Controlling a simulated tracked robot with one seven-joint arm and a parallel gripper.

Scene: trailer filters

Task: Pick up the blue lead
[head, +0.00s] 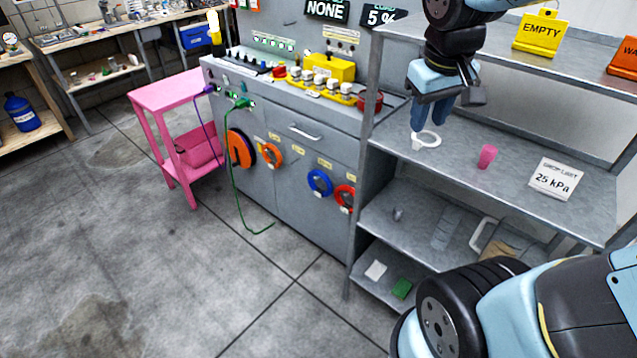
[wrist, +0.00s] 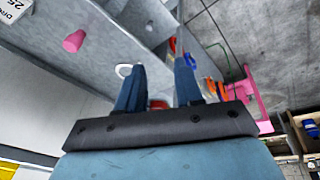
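A blue coiled lead (head: 320,183) hangs on the front of the grey cabinet, between an orange coil (head: 272,155) and a red coil (head: 344,197). In the wrist view the blue lead (wrist: 190,61) is a small patch beyond my right-hand finger. My gripper (head: 432,117) is above the middle shelf of the rack, to the right of the cabinet and well apart from the blue lead. In the wrist view my gripper (wrist: 160,70) has its two fingers spread, with nothing held between them.
A white ring-shaped item (head: 427,139) lies on the shelf just below my gripper, and a pink cup (head: 487,156) stands to its right. The rack's upright post (head: 363,150) stands between my gripper and the cabinet front. A pink trolley (head: 165,95) is at left. Floor before the cabinet is mostly clear.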

